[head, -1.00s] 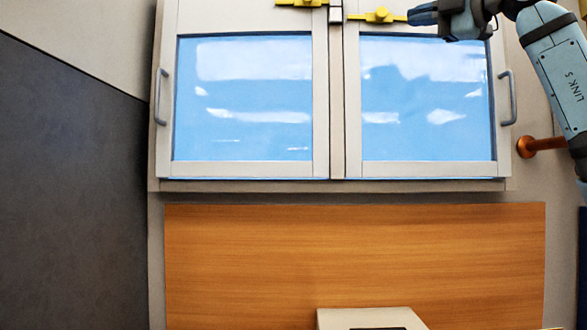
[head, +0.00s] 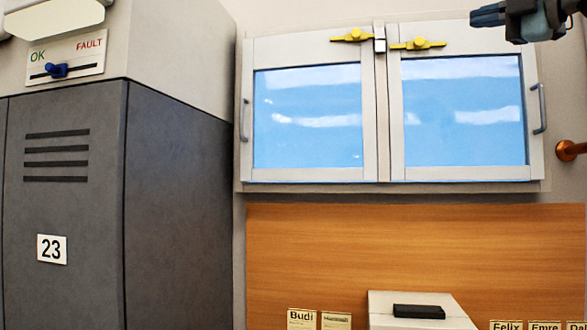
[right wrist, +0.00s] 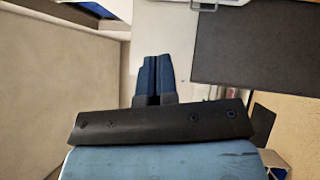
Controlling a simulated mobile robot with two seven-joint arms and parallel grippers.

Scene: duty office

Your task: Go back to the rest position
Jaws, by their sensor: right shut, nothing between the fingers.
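My right gripper (head: 488,16) is at the top right of the head view, in front of and to the right of the wall cabinet's top edge. Its fingers point left and are together with nothing between them. The right wrist view shows its two blue fingers (right wrist: 152,78) side by side. The wall cabinet (head: 382,110) has two glazed doors, both closed, with a yellow turn latch (head: 353,35) on the left and another yellow latch (head: 417,44) on the right. The right gripper is apart from both latches. My left gripper does not show.
A grey locker (head: 60,200) marked 23 stands at the left, with an OK/FAULT slider panel (head: 65,60) above. Below the cabinet is a wooden board (head: 400,245) with name cards (head: 302,318) and a pale box (head: 385,312). A copper-coloured pipe fitting (head: 570,150) sticks out at the right.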

